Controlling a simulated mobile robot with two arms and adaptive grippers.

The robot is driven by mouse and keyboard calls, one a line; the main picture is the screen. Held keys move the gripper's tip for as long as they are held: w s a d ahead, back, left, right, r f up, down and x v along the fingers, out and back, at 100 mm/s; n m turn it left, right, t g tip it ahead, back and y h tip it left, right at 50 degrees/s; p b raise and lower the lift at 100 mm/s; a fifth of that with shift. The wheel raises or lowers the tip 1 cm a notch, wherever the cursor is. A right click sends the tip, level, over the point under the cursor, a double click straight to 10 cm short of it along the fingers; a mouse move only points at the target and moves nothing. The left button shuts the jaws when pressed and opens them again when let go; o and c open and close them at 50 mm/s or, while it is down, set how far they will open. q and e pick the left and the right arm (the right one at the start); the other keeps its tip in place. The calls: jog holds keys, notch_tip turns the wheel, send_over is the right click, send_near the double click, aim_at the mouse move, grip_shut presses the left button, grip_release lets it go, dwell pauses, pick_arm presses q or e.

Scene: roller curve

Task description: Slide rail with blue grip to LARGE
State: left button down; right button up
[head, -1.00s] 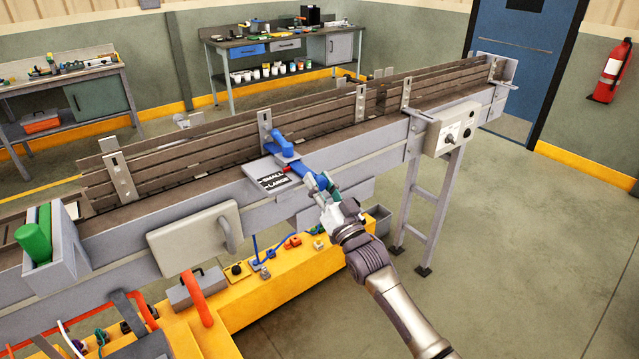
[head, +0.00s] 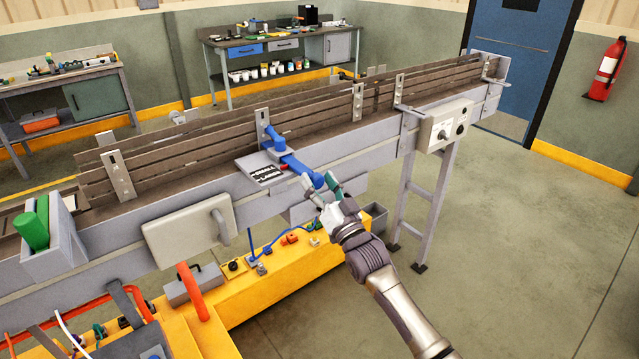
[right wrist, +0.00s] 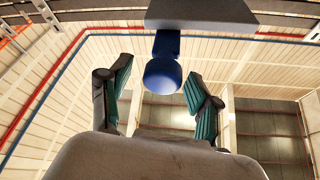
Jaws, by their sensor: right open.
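The blue grip (head: 300,167) is a bar with a rounded end, sticking out from the near side of the conveyor guide rail (head: 190,158). A plate marked SMALL and LARGE (head: 266,172) lies beside it on the left. A small red mark shows at the plate's right edge; its exact reading is too small to tell. My right gripper (head: 322,184) is open at the bar's near end. In the right wrist view the round blue end (right wrist: 163,76) sits ahead of and between the spread green-padded fingers (right wrist: 158,100), not visibly touching either. My left gripper is out of view.
The conveyor frame (head: 365,150) runs diagonally across the view. A grey control box (head: 445,125) hangs on its right part. A yellow base (head: 262,290) with small fittings stands below. A grey handled cover (head: 188,232) is at the left. Floor at right is clear.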

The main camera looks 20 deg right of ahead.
jog(key=shift+s+f, duration=0.25)
jog(key=shift+s, duration=0.1)
jog(key=v, duration=1.1)
jog(key=shift+s+d, duration=0.1)
